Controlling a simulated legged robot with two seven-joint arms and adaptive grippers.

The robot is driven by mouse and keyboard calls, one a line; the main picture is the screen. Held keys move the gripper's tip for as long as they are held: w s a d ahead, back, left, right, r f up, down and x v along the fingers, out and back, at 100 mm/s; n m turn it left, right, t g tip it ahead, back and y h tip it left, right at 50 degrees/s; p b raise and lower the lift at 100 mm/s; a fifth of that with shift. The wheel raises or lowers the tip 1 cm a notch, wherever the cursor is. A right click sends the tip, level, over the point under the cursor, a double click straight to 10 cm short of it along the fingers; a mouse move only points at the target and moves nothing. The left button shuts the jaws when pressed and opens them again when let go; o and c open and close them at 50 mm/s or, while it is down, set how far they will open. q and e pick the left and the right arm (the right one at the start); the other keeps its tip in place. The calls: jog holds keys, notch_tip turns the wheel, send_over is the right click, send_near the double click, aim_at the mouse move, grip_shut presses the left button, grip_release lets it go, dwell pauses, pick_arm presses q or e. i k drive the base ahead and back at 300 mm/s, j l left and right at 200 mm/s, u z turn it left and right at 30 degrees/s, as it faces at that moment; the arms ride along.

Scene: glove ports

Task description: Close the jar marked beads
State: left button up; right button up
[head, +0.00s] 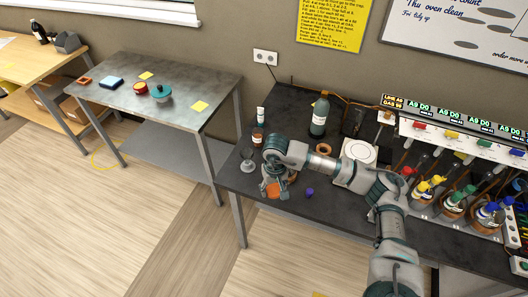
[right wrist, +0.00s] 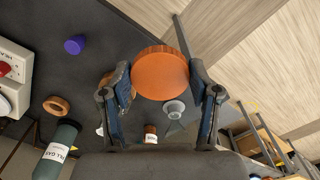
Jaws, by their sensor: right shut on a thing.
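My right gripper (head: 273,187) is over the front left of the dark bench. In the right wrist view its two fingers (right wrist: 160,72) are shut on a round orange lid (right wrist: 160,76), which sits between the fingertips. The lid also shows orange in the head view (head: 274,191). A brownish round thing (right wrist: 127,90) is partly hidden behind one finger; I cannot tell whether it is a jar. No label reading beads is legible, and what is under the lid is hidden. My left gripper is not in view.
A purple cap (head: 309,192) and a brown ring (head: 323,148) lie on the dark bench (head: 240,178). A glass (head: 248,161), a brown bottle (head: 257,136) and a grey bottle (head: 319,116) stand near. Colour-capped bottles (head: 456,199) crowd the right. A metal side table (head: 180,110) stands left.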

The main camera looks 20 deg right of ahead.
aim_at(258, 133)
jog(key=z, duration=1.7)
jog(key=j, duration=2.65)
jog(key=k, duration=0.05)
